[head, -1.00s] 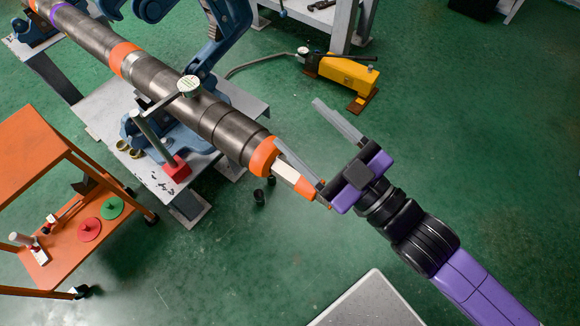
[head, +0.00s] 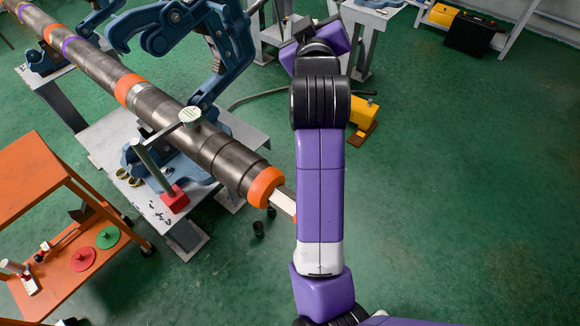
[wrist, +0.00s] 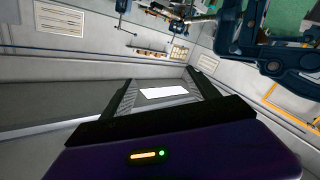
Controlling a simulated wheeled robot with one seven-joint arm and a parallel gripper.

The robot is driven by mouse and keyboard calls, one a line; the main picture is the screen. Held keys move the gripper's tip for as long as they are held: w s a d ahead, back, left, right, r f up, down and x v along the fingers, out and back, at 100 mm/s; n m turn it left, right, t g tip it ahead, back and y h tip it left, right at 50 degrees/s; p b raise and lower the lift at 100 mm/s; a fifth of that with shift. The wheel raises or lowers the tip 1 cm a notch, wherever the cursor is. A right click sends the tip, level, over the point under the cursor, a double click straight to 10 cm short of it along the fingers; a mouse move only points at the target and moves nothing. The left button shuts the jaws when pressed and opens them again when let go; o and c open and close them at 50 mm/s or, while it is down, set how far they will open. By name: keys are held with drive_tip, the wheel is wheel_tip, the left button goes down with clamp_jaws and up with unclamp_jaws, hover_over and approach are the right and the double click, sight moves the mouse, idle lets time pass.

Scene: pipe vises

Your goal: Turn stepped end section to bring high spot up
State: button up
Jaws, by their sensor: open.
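In the head view the dark steel pipe (head: 150,105) runs diagonally from upper left. Its stepped end section (head: 225,155) ends in an orange collar (head: 266,186) with a pale square stub (head: 283,203), partly hidden behind my arm. A dial gauge (head: 190,115) on a stand with a red base (head: 174,198) sits against the pipe's top side; its reading is too small to tell. My gripper is mostly hidden behind my arm in the head view, away from the pipe. In the wrist view my gripper (wrist: 160,78) is open and empty, its fingers apart.
A blue vise (head: 225,50) rises behind the pipe. An orange cart (head: 35,175) with red and green discs stands at left. A yellow pump (head: 362,112) lies on the floor, partly behind my arm. The green floor at right is clear.

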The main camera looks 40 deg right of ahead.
wheel_tip(320, 180, down, 10)
drive_tip(key=a+g+y, duration=0.2)
drive_tip(key=g+y, duration=0.1)
drive_tip(key=g, duration=0.2)
drive_tip(key=n+g+y, duration=0.4)
drive_tip(key=g+y, duration=0.3)
drive_tip(key=g, duration=0.2)
hover_over(287, 198)
drive_tip(key=f, duration=1.4)
drive_tip(key=shift+w+d+f, duration=0.2)
drive_tip(key=shift+w+d, duration=0.05)
drive_tip(key=shift+d, duration=0.1)
drive_tip(key=shift+s+a, duration=0.25)
drive_tip(key=shift+a, duration=0.05)
drive_tip(key=shift+f, duration=3.95)
drive_tip(key=shift+c, duration=0.4)
drive_tip(key=c, duration=1.3)
